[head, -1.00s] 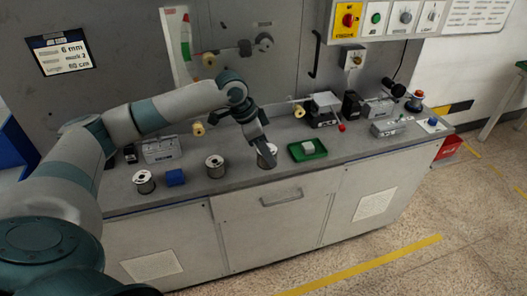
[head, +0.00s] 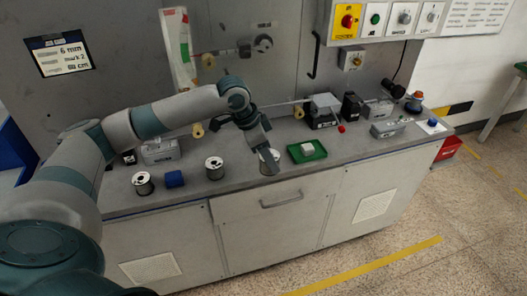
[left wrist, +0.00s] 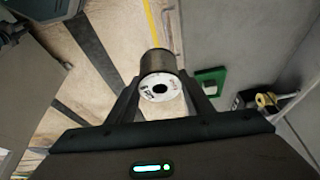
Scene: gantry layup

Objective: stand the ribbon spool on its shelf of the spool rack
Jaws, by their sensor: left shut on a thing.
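My left gripper (head: 270,160) reaches down to the front edge of the bench. In the left wrist view, a spool (left wrist: 160,87) with a white, printed end face and dark windings sits between its two fingers, which are shut on it. In the head view the fingers partly cover this spool. Two similar spools stand upright on the bench to the left, one at the far left (head: 143,183) and one nearer (head: 214,168). I cannot make out a spool rack for certain in either view. My right gripper is not in view.
A green tray (head: 293,153) with a pale piece in it lies just right of my left gripper. A blue block (head: 174,179) sits between the two standing spools. Grey machine parts and a dark block (head: 351,107) stand farther back. The floor before the cabinet is clear.

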